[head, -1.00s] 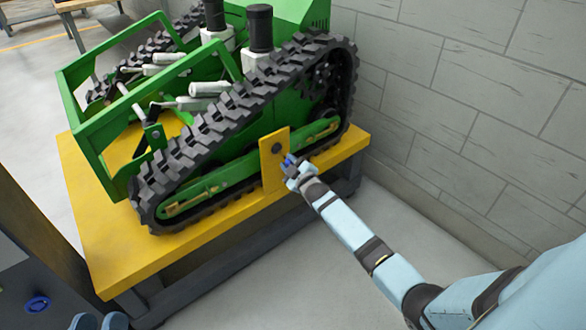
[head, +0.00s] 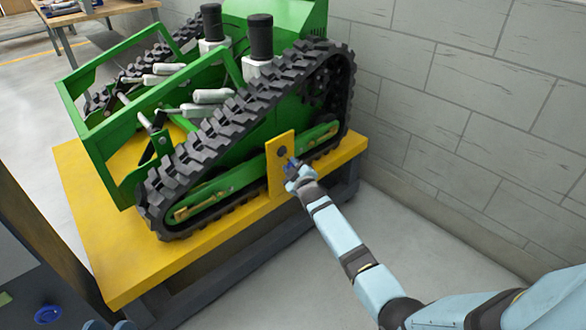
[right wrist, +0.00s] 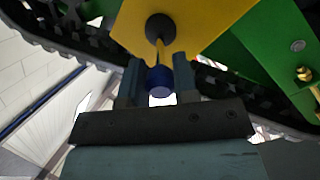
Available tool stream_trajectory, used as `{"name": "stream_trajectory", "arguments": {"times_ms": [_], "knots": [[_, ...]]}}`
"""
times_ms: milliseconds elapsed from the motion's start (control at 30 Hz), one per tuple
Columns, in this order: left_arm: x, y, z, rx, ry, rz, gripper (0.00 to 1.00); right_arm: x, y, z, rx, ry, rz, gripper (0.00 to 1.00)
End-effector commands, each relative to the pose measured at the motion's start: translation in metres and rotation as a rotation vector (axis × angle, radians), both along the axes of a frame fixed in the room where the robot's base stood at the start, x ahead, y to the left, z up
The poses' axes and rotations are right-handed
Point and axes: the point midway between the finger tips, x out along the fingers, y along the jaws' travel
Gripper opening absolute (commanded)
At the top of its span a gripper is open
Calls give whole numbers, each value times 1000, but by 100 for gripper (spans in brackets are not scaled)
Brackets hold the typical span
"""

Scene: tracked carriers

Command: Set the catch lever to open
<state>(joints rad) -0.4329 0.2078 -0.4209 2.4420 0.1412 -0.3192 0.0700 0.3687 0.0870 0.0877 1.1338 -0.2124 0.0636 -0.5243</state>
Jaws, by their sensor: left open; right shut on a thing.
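The catch lever (right wrist: 160,50) hangs from a dark round pivot on a yellow plate (head: 275,177) at the side of the green tracked carrier (head: 235,150). It ends in a blue grip (right wrist: 160,82). My right gripper (head: 291,170) is at the plate. In the right wrist view its two fingers (right wrist: 159,82) stand on either side of the blue grip and are shut on it. In the head view the grip is mostly hidden by the gripper. The two tips of my left gripper (head: 109,325) show apart and empty at the bottom left edge, cut off by the frame.
The carrier stands on a yellow-topped bench (head: 125,280). A grey block wall (head: 450,100) is close on the right. A dark cabinet with a blue round knob (head: 47,314) is at the lower left. Floor between bench and wall is free. A wooden table (head: 105,8) stands far back.

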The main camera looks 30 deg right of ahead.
Motion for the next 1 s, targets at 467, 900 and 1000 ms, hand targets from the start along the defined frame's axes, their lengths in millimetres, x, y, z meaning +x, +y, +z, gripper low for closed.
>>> {"name": "stream_trajectory", "arguments": {"times_ms": [467,900,1000], "knots": [[-3,-1,-4,-1,11,-1,43,0,1,-1,0,1,1,51],[-3,0,5,-5,-4,4,43,-12,1,2,0,0,0,53],[-1,2,18,-20,-45,16,43,-29,3,3,0,1,0,53]]}}
